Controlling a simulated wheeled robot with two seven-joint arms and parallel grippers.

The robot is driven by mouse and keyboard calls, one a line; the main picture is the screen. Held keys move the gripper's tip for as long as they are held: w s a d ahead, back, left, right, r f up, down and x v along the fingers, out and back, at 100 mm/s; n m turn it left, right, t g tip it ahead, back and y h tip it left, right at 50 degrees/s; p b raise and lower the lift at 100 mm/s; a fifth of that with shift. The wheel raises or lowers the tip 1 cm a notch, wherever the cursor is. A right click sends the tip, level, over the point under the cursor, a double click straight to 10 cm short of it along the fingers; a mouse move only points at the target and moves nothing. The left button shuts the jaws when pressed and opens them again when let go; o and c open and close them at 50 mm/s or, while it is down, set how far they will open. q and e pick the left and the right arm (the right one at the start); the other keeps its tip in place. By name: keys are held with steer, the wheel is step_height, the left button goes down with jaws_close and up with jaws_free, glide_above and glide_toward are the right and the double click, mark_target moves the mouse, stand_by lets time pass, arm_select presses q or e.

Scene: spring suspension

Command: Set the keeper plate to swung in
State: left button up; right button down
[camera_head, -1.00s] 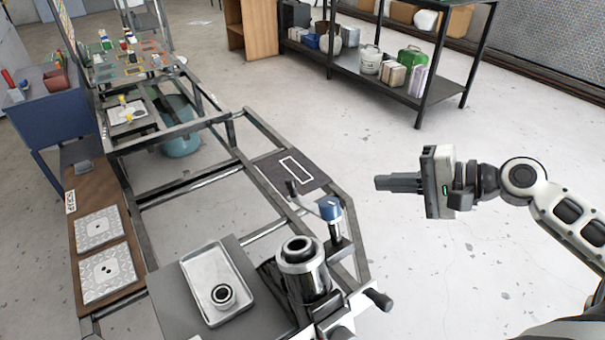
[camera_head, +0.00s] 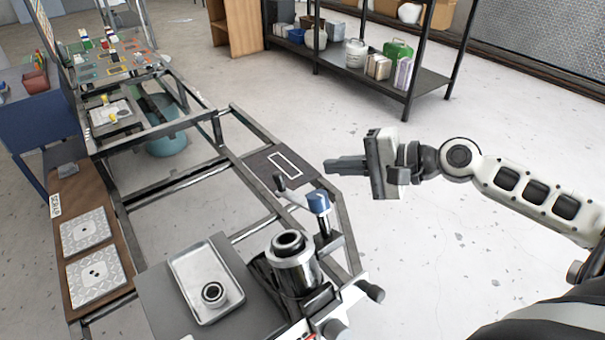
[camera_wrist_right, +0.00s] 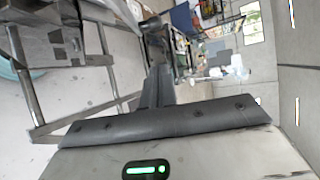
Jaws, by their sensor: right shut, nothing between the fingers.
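A chrome cylinder (camera_head: 293,262) with a ring-shaped top stands upright at the near end of the metal frame. Just behind it is a post with a blue cap (camera_head: 318,202). A light grey arm (camera_head: 293,196) with a dark upright handle (camera_head: 280,182) reaches left from beside the cap. This arm may be the keeper plate, but I cannot tell for sure. My right gripper (camera_head: 330,166) is shut and empty, pointing left, above and behind the blue cap in the picture, apart from it. Its closed fingers (camera_wrist_right: 158,88) also show in the right wrist view. My left gripper is out of view.
A silver tray (camera_head: 190,262) holding a dark ring (camera_head: 213,293) lies left of the cylinder. A dark plate with a white outline (camera_head: 258,164) lies on the frame behind the cap. A black shelf (camera_head: 345,75) stands at the back. Floor right of the frame is clear.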

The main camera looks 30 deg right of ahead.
arm_select(q)
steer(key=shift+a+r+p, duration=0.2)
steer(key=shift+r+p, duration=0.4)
steer(key=shift+p, duration=0.65)
arm_select(e)
steer(key=w+a+f, duration=0.1)
steer(key=w+a, duration=0.1)
steer(key=a, duration=0.4)
steer(key=shift+w+f, duration=0.3)
steer(key=shift+w, duration=0.1)
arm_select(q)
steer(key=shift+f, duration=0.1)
